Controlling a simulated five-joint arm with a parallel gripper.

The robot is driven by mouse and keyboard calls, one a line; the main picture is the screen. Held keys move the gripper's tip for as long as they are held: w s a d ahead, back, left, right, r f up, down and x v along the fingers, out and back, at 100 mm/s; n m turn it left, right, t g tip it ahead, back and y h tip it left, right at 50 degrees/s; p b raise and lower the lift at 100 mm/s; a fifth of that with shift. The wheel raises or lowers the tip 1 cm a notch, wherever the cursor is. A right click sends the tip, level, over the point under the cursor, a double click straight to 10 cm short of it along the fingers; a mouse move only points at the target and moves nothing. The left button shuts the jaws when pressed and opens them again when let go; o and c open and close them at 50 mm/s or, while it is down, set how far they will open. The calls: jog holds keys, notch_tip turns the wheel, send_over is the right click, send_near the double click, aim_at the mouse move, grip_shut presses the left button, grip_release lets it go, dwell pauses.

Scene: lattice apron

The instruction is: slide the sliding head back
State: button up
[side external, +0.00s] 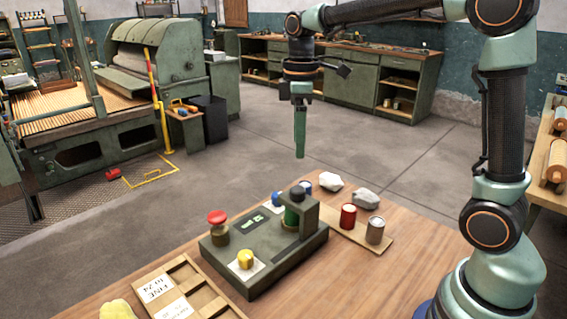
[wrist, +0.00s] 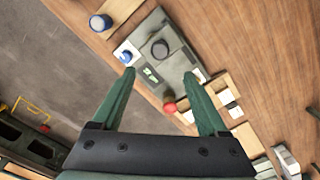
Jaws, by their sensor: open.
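A grey-green control box (side external: 264,262) sits on the wooden table. A dark green upright head (side external: 304,212), which I take to be the sliding head, stands at its right end beside a green cylinder (side external: 291,214). In the wrist view, a dark round top (wrist: 160,48) shows on the box (wrist: 178,64); I cannot tell whether it is the head. My gripper (side external: 300,156) hangs in the air above and beyond the box, apart from it. In the wrist view my gripper (wrist: 159,73) has its fingers spread with nothing between them. Any slide track is not clear.
The box bears a red mushroom knob (side external: 218,218), a yellow knob (side external: 245,259) and a blue button (side external: 278,199). A partitioned wooden tray (side external: 205,296) is in front.

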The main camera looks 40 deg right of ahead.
aim_at(298, 189)
notch_tip(298, 189, down, 12)
jog(key=shift+r, duration=0.1)
dwell(0.4)
grip_shut()
dwell(1.3)
